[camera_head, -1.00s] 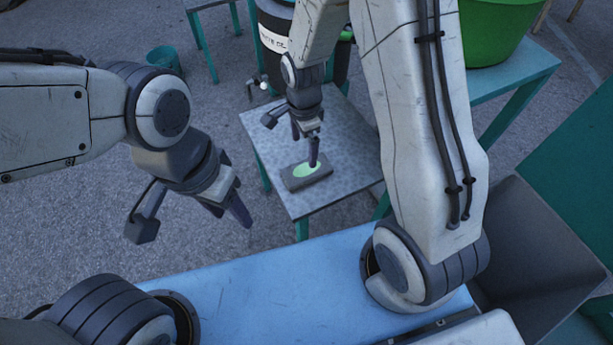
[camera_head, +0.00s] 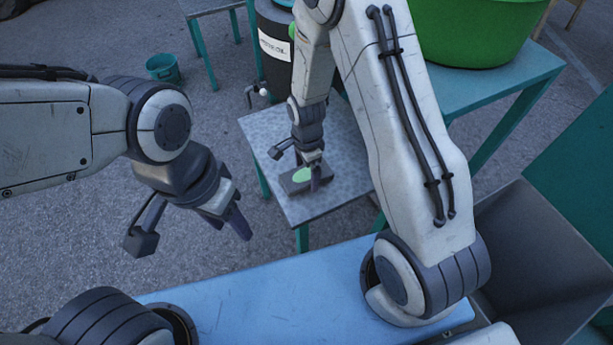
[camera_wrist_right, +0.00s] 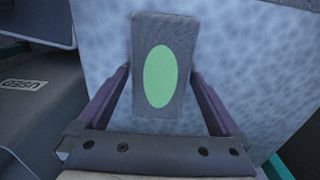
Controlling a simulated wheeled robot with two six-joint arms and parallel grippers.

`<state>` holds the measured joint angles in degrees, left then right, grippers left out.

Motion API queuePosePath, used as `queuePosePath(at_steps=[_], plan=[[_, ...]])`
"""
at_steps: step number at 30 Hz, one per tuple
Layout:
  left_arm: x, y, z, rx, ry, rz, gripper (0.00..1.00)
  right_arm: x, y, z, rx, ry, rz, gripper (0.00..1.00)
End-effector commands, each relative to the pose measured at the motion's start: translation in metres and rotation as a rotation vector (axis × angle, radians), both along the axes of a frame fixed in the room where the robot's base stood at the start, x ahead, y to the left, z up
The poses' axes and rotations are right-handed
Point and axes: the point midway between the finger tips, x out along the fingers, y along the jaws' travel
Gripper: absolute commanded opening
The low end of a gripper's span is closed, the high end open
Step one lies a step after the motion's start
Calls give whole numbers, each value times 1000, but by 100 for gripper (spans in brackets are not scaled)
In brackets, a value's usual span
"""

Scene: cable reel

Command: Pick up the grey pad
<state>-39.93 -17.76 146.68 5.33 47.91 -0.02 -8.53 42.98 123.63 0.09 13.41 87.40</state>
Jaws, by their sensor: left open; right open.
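The grey pad (camera_head: 297,183) is a dark grey block with a light green oval on top. It lies on a small grey table (camera_head: 345,180) with teal legs. In the right wrist view the pad (camera_wrist_right: 180,105) sits between the two fingers of my right gripper (camera_wrist_right: 163,90), with one finger along each side and small gaps showing. My right gripper (camera_head: 312,180) is open and low over the pad; in the head view it hides part of it. My left gripper (camera_head: 232,222) is open and empty, off to the left above the ground.
A black labelled drum (camera_head: 272,45) stands behind the small table. A green tub (camera_head: 475,30) rests on a teal-legged table at right. A grey open bin (camera_head: 540,250) is at lower right. A teal bucket (camera_head: 163,68) stands on the ground at left.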

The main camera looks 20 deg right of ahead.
Motion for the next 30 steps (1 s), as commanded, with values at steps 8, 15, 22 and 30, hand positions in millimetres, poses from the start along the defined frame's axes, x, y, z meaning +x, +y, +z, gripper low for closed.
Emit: queuePosePath(at_steps=[8,15,22,30], plan=[[0,0,0,0,0,0,50,0,0,1,0,-1,0,21],[0,0,1,0,0,0,50,0,0,2,0,-1,0,21],[0,0,8,0,0,0,50,1,0,20,1,-3,0,21],[0,0,14,0,0,0,50,-29,-6,37,-1,5,0,21]])
